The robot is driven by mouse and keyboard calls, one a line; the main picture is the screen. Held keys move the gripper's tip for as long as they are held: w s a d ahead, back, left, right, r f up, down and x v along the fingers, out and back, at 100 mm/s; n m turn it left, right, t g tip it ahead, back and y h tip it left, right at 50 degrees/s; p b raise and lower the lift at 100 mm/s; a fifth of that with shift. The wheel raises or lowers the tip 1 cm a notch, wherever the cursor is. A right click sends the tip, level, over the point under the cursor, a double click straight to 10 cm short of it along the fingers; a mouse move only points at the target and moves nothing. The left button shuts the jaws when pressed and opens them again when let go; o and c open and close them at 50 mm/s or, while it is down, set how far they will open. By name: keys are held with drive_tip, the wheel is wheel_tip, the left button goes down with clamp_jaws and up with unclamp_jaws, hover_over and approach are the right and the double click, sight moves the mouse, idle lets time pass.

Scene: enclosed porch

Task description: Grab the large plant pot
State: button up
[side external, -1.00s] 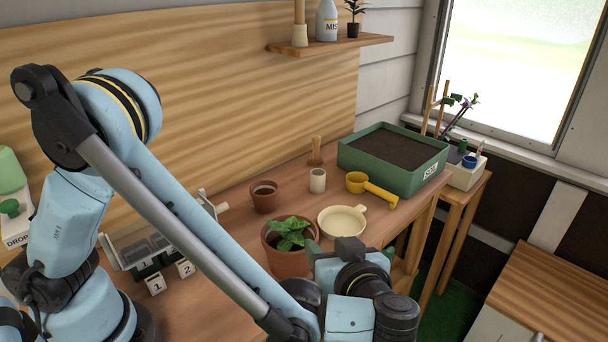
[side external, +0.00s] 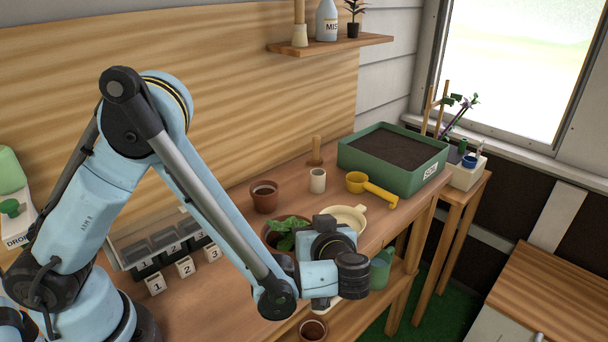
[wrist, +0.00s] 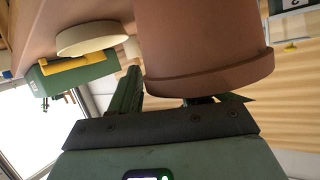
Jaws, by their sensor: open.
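My gripper is open. One green finger shows left of the pot; the other is mostly hidden behind its rim at the right. The pot appears to lie between the fingers, but I cannot tell whether they touch it.
A cream dish (side external: 346,215) sits just beyond the pot. A smaller terracotta pot (side external: 264,197), white cup (side external: 317,181), yellow scoop (side external: 372,187) and green soil tray (side external: 385,182) stand behind. Numbered blocks (side external: 185,266) are at the left. Another pot (side external: 313,330) is lower down.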

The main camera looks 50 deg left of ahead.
clamp_jaws()
idle(0.6)
